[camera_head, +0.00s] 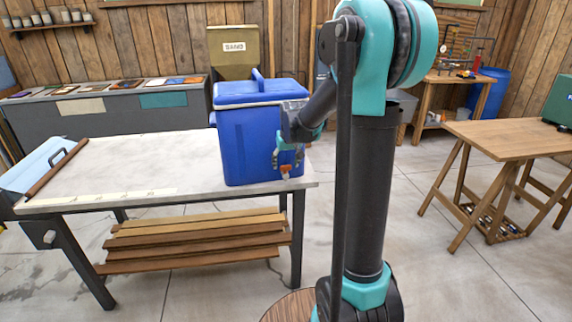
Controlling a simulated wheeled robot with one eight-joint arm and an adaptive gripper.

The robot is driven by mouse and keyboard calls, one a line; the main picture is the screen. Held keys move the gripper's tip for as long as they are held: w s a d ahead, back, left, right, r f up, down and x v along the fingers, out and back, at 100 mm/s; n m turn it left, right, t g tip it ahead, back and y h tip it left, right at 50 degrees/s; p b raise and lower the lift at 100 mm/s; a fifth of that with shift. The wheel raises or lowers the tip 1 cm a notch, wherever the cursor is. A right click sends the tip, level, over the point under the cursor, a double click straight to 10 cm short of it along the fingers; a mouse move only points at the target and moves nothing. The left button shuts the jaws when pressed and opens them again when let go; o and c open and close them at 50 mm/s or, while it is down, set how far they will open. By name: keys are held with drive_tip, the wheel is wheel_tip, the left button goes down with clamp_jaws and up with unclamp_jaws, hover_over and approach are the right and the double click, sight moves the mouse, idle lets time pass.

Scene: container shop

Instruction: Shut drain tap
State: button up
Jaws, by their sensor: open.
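A blue cooler (246,130) with a closed blue lid and a carry handle stands upright at the right end of the pale-topped table. A small drain tap (286,171) with an orange-red part sits low on its front right side. My gripper (283,152) is at that side of the cooler, just above the tap, with its jaws open. It is small in the picture, and I cannot tell whether a finger touches the tap. My forearm hides part of the cooler's right side. Whether the tap is open or shut is too small to tell.
The pale-topped table (150,165) is mostly clear left of the cooler, with wooden planks (195,240) on a rack below. A wooden trestle table (505,137) stands at the right. A round wooden top (288,308) is near my base. Concrete floor lies open between.

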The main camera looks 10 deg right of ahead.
drive_tip(key=v, duration=1.1)
drive_tip(key=shift+r, duration=0.2)
drive_tip(key=shift+s, duration=0.1)
